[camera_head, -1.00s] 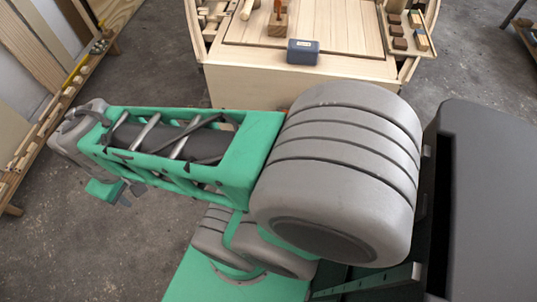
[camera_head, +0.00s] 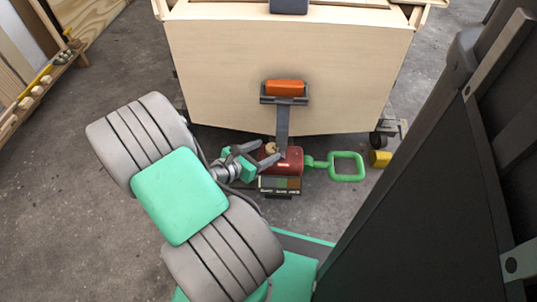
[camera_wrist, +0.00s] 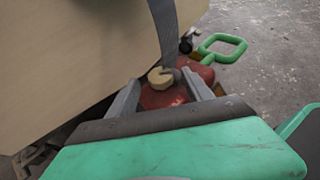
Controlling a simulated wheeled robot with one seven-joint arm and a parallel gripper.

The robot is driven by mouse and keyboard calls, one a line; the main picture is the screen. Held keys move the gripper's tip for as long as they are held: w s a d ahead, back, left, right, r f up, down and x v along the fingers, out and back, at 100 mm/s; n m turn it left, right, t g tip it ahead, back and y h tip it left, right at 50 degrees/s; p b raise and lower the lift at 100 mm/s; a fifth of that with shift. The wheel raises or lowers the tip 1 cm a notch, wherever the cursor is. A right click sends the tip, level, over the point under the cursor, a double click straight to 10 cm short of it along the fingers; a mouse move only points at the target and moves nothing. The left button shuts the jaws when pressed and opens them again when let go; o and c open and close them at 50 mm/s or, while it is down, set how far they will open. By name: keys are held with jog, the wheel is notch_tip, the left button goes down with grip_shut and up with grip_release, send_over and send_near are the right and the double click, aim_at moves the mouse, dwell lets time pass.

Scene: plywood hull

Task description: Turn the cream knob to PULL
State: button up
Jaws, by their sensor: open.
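The cream knob (camera_wrist: 160,76) sits on a red body (camera_wrist: 165,97) in the wrist view, between the two open fingers of my gripper (camera_wrist: 165,92) and a little beyond their tips. In the head view the knob (camera_head: 270,148) shows small at the left end of the red body (camera_head: 284,161), with my open gripper (camera_head: 268,154) reaching it from the left. I cannot tell whether a finger touches the knob. A label strip (camera_head: 279,184) lies below the red body, too small to read.
A grey strap (camera_head: 283,125) runs down from an orange-topped bracket (camera_head: 284,88) on the plywood hull (camera_head: 210,60) to the red body. A green loop handle (camera_head: 346,166) extends right. A yellow piece (camera_head: 380,158) lies beyond it. Bare floor (camera_head: 95,225) is at left.

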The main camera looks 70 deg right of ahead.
aim_at(272, 150)
jog(key=shift+b+x, duration=0.4)
jog(key=shift+x, duration=0.85)
jog(key=shift+c, duration=0.6)
grip_shut()
